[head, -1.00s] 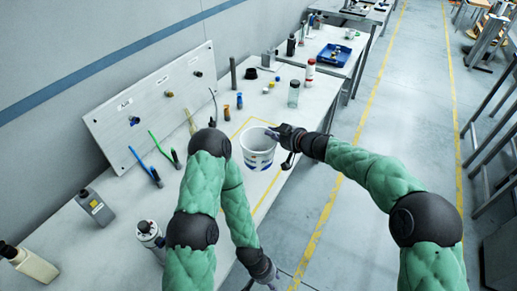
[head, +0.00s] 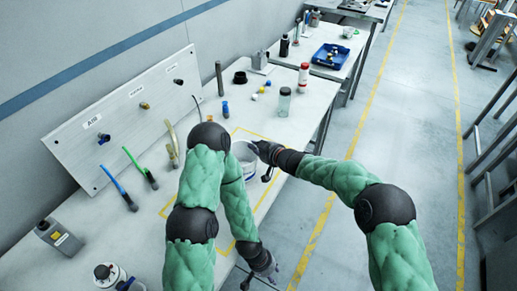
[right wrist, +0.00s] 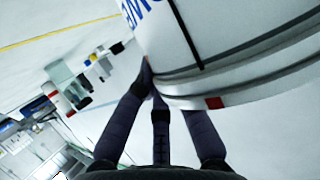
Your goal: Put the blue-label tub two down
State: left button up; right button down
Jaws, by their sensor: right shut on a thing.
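The tub (head: 243,172) is white, and blue lettering shows on its side in the right wrist view (right wrist: 215,40). In the head view its left part is hidden behind my left arm. My right gripper (head: 257,149) is shut on the tub's right rim. The tub appears upright over the taped area of the bench; I cannot tell whether its base touches the bench. My left gripper (head: 260,281) hangs low in front of the bench edge, apart from the tub; its fingers look spread and empty.
Yellow tape (head: 168,209) marks an area on the white bench (head: 150,235). A labelled board (head: 120,112) with pegs leans at the back. A clear jar (head: 284,103), a red-and-white bottle (head: 303,76), and a grey container (head: 58,237) stand on the bench.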

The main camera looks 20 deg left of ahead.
notch_tip(320, 180, down, 3)
jog(key=shift+d+r, duration=0.1)
jog(key=shift+r, duration=0.05)
jog(key=shift+b, duration=0.35)
jog(key=c, duration=1.4)
grip_release()
jog(key=shift+o, duration=0.2)
